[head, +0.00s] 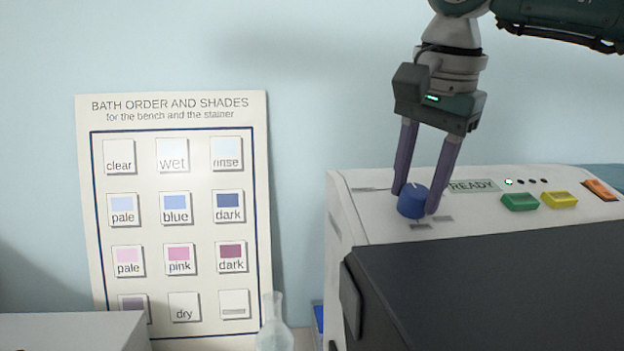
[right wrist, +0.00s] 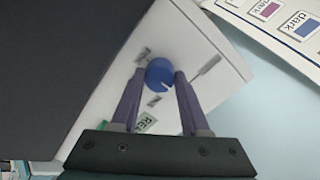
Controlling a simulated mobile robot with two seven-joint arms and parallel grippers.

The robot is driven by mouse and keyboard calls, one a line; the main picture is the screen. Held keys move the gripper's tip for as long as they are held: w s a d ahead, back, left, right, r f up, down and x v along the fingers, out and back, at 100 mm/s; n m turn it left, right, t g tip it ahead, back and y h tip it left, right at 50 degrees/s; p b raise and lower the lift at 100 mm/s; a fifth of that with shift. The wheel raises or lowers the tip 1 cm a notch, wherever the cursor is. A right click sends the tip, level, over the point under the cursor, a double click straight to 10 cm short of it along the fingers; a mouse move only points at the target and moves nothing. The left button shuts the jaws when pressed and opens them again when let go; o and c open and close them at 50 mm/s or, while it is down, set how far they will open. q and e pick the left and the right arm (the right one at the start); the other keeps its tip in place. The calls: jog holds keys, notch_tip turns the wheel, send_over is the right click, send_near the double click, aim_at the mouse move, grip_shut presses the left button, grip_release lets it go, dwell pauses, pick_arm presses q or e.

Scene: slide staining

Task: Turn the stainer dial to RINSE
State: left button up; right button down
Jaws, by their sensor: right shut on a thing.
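The stainer (head: 338,190) is a white machine with a dark front cover (head: 500,280), at the right of the head view. Its blue dial (head: 412,201) sits on the top panel, and it also shows in the right wrist view (right wrist: 160,72). A pale pointer mark is on the dial. My right gripper (head: 418,200) comes down from above and is shut on the dial, one finger on each side. Small labels lie around the dial, too small to read. My left gripper is in neither view.
A READY display (head: 473,186), a green button (head: 520,201), a yellow button (head: 559,199) and an orange switch (head: 600,190) lie right of the dial. A bath order chart (head: 172,124) leans against the wall. A glass flask (head: 273,330) stands in front of it.

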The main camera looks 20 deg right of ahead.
jog(key=shift+a, duration=0.1)
jog(key=shift+c, duration=2)
grip_release()
jog(key=p+v, duration=0.6)
jog(key=v, duration=0.4)
jog(key=shift+s, duration=0.1)
